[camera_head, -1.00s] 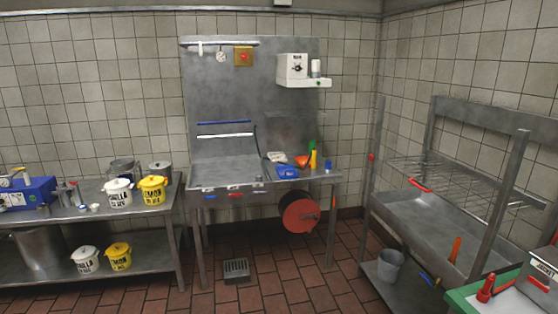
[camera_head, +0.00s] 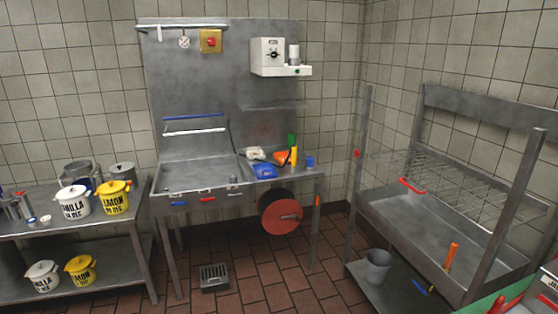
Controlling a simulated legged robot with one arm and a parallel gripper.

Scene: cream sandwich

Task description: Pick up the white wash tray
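No thing is clearly recognisable as a white wash tray. A small crumpled-looking whitish item (camera_head: 255,153) lies on the bench's right part, beside a blue item (camera_head: 265,171). My gripper is not in view.
A steel table (camera_head: 30,228) with vanilla (camera_head: 73,201) and lemon (camera_head: 115,197) tubs stands left. A red reel (camera_head: 281,212) hangs under the bench. A steel sink with a wire rack (camera_head: 430,185) stands right. The tiled floor before the bench is open, apart from a grate (camera_head: 214,277).

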